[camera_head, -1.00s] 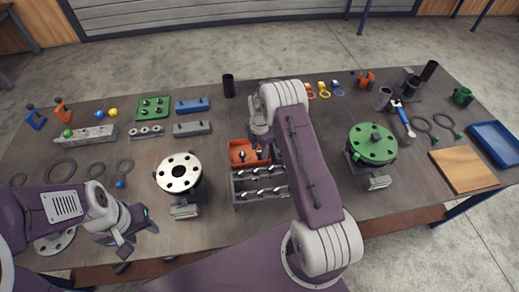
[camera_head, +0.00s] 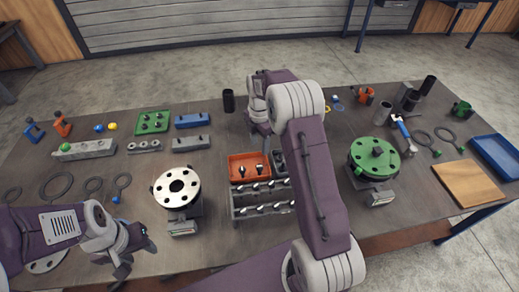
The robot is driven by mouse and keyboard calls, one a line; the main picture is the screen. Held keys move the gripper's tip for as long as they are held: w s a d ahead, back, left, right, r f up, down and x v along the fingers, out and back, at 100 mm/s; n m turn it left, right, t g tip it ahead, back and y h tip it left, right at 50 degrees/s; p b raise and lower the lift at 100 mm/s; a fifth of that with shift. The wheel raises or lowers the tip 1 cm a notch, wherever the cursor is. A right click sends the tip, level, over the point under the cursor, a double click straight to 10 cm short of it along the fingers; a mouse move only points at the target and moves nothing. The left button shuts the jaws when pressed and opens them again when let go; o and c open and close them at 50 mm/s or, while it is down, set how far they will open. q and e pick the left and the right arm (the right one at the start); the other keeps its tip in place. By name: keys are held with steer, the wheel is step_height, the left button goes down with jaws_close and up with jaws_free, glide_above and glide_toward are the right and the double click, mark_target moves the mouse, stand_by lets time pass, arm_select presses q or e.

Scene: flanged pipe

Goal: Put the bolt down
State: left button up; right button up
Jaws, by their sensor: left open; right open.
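An orange tray (camera_head: 235,178) stands on the table near the middle, behind a grey rack. Two dark bolts show in it, a left bolt (camera_head: 241,171) and a right bolt (camera_head: 259,168). My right gripper (camera_head: 266,139) is open, just above the tray's back edge, and no bolt shows in it. Its fingertips are small and partly hidden by my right arm. My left gripper (camera_head: 123,262) is open and empty at the front left, far from the tray.
A grey rack (camera_head: 236,210) with several bolts stands in front of the tray. A white-topped flanged pipe (camera_head: 177,188) stands to the left, a green one (camera_head: 374,157) to the right. A black cup (camera_head: 229,101) stands behind. A wooden board (camera_head: 466,183) lies at right.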

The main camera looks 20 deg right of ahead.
steer(key=s+a+m, duration=0.4)
steer(key=s+m, duration=0.6)
steer(key=s, duration=0.1)
steer(key=s+a+r+m+t, duration=0.1)
steer(key=s+a+m, duration=0.3)
steer(key=s+m, duration=0.7)
steer(key=shift+s+r+m, duration=0.2)
steer(key=shift+m, duration=0.1)
